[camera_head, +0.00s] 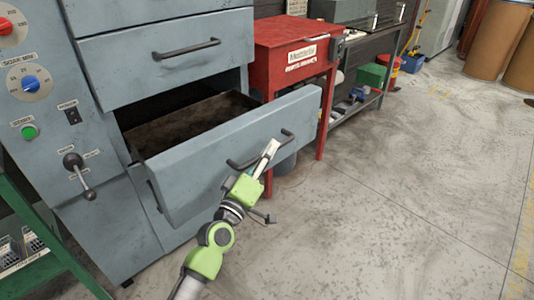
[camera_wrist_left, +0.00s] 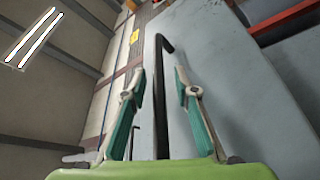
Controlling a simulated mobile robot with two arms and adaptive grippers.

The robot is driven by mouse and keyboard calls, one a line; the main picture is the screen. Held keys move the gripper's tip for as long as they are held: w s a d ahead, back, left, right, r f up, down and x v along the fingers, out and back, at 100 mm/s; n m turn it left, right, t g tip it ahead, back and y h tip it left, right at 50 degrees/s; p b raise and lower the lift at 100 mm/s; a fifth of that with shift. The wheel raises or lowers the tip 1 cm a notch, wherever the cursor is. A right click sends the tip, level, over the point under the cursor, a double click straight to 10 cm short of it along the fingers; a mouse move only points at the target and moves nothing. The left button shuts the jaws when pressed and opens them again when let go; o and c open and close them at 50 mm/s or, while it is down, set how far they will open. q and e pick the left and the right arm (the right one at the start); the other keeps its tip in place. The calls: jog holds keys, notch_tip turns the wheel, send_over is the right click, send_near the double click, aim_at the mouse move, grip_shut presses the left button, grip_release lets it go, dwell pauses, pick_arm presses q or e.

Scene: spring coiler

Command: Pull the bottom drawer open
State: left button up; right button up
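The lower drawer (camera_head: 190,172) of the grey-blue cabinet is pulled well out. Its brown inside shows. Its dark bar handle (camera_head: 238,165) is on the front panel, and it also shows in the left wrist view as a dark bar (camera_wrist_left: 159,85). My left gripper (camera_head: 268,155) is at the right part of this handle. In the left wrist view the two fingers of my left gripper (camera_wrist_left: 157,95) stand apart on either side of the bar, with gaps visible. The drawer front (camera_wrist_left: 225,75) fills the right of that view. My right gripper is in neither view.
A closed upper drawer (camera_head: 165,58) sits above the open one. A control panel (camera_head: 45,95) with knobs and a lever is at the left. A red cabinet (camera_head: 285,42) stands right behind the open drawer. The concrete floor (camera_head: 400,185) to the right is clear.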

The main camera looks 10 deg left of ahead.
pick_arm(q)
jog(key=v, duration=1.2)
